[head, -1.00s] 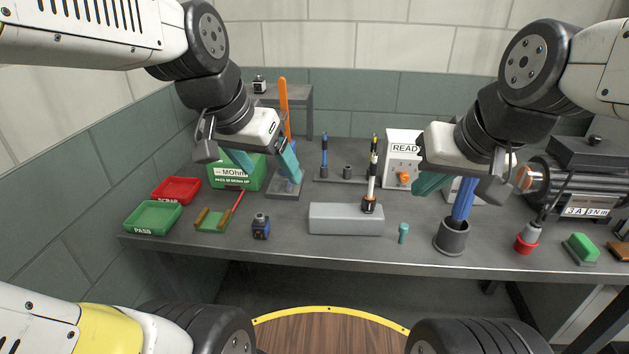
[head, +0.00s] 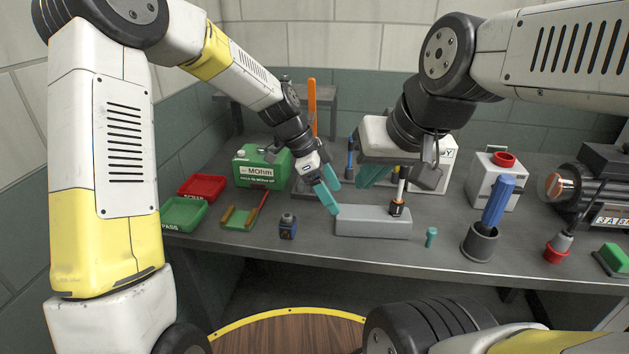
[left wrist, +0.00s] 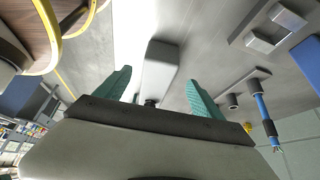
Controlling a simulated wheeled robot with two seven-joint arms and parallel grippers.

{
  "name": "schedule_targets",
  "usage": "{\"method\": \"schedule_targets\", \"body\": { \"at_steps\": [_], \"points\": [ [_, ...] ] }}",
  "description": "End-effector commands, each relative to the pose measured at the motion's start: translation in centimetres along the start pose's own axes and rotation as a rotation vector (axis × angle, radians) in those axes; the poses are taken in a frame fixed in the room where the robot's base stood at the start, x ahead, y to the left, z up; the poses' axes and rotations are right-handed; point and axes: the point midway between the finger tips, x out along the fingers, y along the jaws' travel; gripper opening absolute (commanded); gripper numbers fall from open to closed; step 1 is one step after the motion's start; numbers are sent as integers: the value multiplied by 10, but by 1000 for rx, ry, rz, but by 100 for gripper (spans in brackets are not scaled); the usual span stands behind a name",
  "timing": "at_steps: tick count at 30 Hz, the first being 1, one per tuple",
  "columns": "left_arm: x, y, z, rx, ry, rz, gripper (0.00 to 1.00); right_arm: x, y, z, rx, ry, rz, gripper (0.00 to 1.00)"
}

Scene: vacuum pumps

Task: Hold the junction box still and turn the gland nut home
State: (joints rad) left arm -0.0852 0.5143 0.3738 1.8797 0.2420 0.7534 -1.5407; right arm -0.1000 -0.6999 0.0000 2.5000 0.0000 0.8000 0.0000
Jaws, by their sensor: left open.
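The junction box appears to be the long light-grey box (head: 373,222) at the front middle of the bench. A black nut-like fitting (head: 397,208) stands at its right end, with a white and orange stem (head: 400,188) rising from it. My left gripper (head: 334,190) is open and empty, just above the box's left end. In the left wrist view the box (left wrist: 160,68) shows between and beyond the spread teal fingers (left wrist: 160,92). My right gripper (head: 375,177) is above and behind the box, close to the stem; its finger gap is not clear.
A blue-handled tool (head: 497,205) stands in a dark cup (head: 480,243) to the right. A small dark block (head: 288,227), a green tray (head: 184,214) and a red tray (head: 202,188) are at left.

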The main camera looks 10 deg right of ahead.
Motion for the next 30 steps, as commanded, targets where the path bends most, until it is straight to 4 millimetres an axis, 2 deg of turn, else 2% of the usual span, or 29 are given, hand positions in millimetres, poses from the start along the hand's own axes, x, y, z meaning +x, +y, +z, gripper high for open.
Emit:
{"method": "schedule_targets", "body": {
  "at_steps": [19,24,30],
  "points": [
    [69,1,1,-5,-2,2,78,0,0,0,0,0,0,0],
    [81,1,1,-4,-3,1,78,0,0,0,0,0,0,0],
    [86,1,1,-3,-3,0,78,0,0,0,0,0,0,0]
  ]
}}
